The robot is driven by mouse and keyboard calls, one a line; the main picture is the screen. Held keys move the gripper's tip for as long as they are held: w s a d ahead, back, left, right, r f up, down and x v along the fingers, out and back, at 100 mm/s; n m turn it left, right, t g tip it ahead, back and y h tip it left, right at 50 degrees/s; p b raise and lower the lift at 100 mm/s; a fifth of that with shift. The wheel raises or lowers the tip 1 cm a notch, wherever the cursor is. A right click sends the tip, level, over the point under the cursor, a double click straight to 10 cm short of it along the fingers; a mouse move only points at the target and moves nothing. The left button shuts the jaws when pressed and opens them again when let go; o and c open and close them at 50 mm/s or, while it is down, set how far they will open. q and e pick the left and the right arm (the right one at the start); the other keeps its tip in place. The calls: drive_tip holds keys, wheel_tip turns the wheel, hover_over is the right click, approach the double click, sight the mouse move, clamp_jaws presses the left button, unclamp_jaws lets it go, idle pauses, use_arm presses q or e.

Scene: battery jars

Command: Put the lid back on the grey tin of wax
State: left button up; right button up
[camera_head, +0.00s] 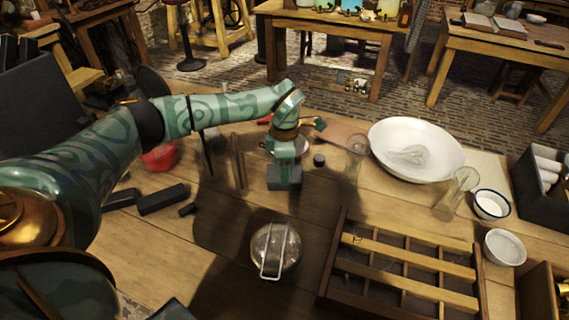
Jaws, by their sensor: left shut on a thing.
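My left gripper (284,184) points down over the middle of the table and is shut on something. The dark grey fingertips and the arm hide most of what it holds, so I cannot tell whether it is the lid. A small dark grey cylinder (319,160) stands just right of the gripper. A round, shiny grey vessel with a wire handle (275,250) stands nearer, below the gripper. I cannot tell for sure which is the tin of wax. My right gripper is out of view.
A slatted wooden rack (400,278) lies front right. A wide white basin (415,150) with a clear object stands behind it, near glass jars (457,190) and small bowls (505,247). Dark bars (163,199) and a red object (159,157) lie left. Bare table surrounds the vessel.

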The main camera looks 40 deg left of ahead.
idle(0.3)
use_arm(q)
drive_tip(key=o, duration=1.3)
drive_tip(key=shift+r, duration=0.1)
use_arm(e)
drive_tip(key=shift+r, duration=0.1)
use_arm(q)
drive_tip(key=shift+r+p, duration=2.9)
drive_tip(key=shift+r, duration=0.6)
drive_tip(key=shift+f, duration=0.1)
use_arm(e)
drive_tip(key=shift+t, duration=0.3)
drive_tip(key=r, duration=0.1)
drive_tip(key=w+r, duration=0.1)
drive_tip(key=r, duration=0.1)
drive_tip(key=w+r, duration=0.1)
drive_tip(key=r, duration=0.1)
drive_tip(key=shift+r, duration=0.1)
use_arm(q)
clamp_jaws()
